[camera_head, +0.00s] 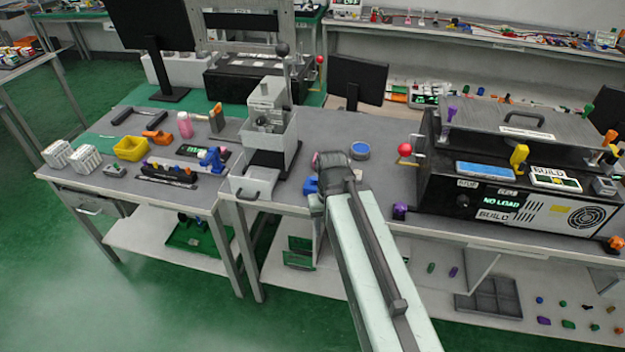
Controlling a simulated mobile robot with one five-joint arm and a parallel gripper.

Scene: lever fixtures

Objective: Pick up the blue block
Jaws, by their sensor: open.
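A small blue block (310,186) sits on the grey workbench top, just left of the end of my arm. My arm hides part of it. My gripper (333,164) is over the bench beside the block, seen from behind and above. Its jaws are open, but the fingertips are mostly hidden by the wrist, and I cannot tell whether they touch the block.
A grey box fixture with a lever (270,130) stands left of my gripper. A round blue-topped container (360,151) lies behind it. A large black machine (520,180) with a red-knobbed lever stands to the right. A dark monitor (357,82) stands behind.

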